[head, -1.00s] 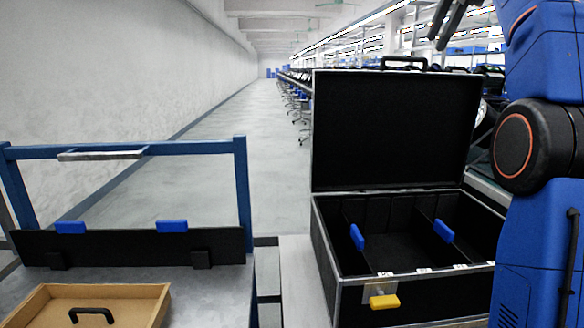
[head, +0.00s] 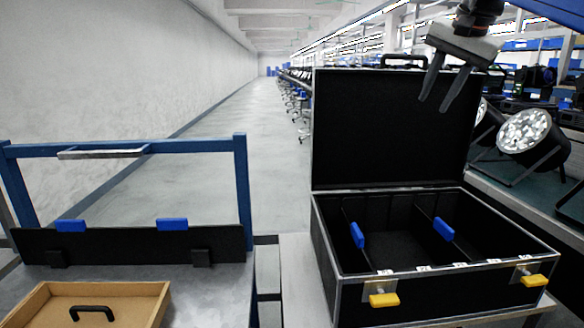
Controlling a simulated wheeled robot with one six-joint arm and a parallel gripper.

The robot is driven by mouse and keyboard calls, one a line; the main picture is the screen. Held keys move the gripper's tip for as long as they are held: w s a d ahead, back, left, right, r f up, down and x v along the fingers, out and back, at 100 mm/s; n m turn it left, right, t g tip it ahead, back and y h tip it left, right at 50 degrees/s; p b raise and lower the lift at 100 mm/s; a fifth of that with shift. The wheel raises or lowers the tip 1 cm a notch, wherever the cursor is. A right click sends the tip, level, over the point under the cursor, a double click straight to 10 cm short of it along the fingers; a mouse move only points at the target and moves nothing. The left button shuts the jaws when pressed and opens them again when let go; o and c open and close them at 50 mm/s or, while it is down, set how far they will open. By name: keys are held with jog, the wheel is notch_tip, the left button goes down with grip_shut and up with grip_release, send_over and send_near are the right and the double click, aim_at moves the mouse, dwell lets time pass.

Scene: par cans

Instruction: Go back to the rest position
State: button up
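My gripper (head: 434,103) hangs in the air at the upper right of the head view, pointing down. Its two fingers are apart with nothing between them. It is in front of the raised lid (head: 375,130) of a black flight case, above the case's open box. Most of my arm is out of view at the top right.
The open case (head: 440,297) has blue-tabbed dividers and yellow latches; its compartments look empty. At left stands a blue-framed cart (head: 243,195) with a wooden tray (head: 150,300). Par cans (head: 524,130) sit on a bench (head: 510,175) at right. The aisle behind is clear.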

jog(key=s+a+f+n, duration=0.1)
jog(key=s+f+n, duration=0.2)
jog(key=s+f, duration=0.6)
jog(key=s+a+f+n, duration=0.1)
jog(key=s+f+n, duration=0.2)
jog(key=s+f, duration=0.6)
jog(key=s+a+f+n+g, duration=0.1)
jog(key=s+f+n, duration=0.2)
jog(key=s+f, duration=0.6)
notch_tip(320, 180, down, 14)
jog(key=shift+f+n, duration=0.15)
jog(key=shift+n, duration=0.15)
